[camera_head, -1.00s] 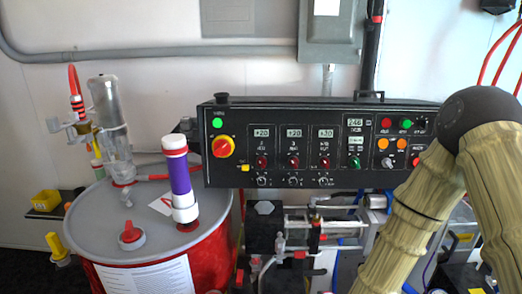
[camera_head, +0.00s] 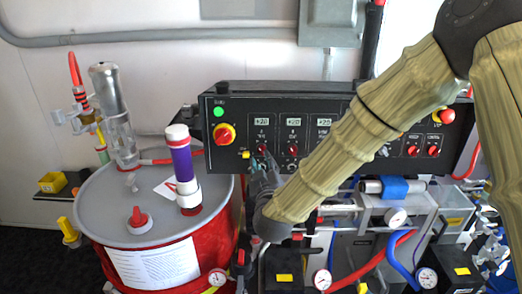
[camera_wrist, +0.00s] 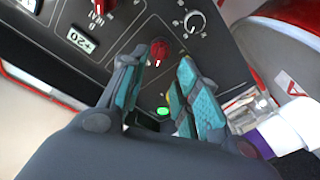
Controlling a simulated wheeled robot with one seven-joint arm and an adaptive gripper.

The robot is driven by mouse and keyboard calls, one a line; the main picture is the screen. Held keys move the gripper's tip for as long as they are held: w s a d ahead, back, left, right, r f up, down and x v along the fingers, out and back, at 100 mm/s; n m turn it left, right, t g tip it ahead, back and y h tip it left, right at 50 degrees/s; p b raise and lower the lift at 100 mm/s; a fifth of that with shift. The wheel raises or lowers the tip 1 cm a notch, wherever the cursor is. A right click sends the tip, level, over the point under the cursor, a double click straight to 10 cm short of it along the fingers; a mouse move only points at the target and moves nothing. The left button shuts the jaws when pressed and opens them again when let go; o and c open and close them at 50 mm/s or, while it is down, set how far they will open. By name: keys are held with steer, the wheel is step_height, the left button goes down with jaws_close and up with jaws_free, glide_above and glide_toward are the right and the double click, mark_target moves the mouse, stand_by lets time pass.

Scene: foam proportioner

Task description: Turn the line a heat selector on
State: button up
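The black control panel (camera_head: 330,110) carries columns of +20 displays, red selector knobs and silver knobs. The leftmost red selector (camera_head: 264,149), in the line A column, shows just above my gripper (camera_head: 262,172) in the head view. In the wrist view this red selector (camera_wrist: 158,50) lies ahead, between my gripper's (camera_wrist: 157,68) two teal fingertips, which are apart with nothing held. I cannot tell whether they touch it. A silver knob (camera_wrist: 193,20) sits past the right fingertip. The selector's exact pointer angle is too small to read.
A neighbouring red selector (camera_wrist: 103,5) and its display (camera_wrist: 80,40) are at upper left. The large red-yellow switch (camera_head: 223,134) is left of the column. A red drum (camera_head: 150,238) with a purple-banded tube (camera_head: 183,165) stands left; pipes and gauges lie below the panel.

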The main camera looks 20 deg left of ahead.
mark_target(261, 152)
steer(key=shift+p+x, duration=0.95)
steer(key=shift+x, duration=2.5)
steer(key=c, duration=0.6)
steer(key=shift+c, duration=0.2)
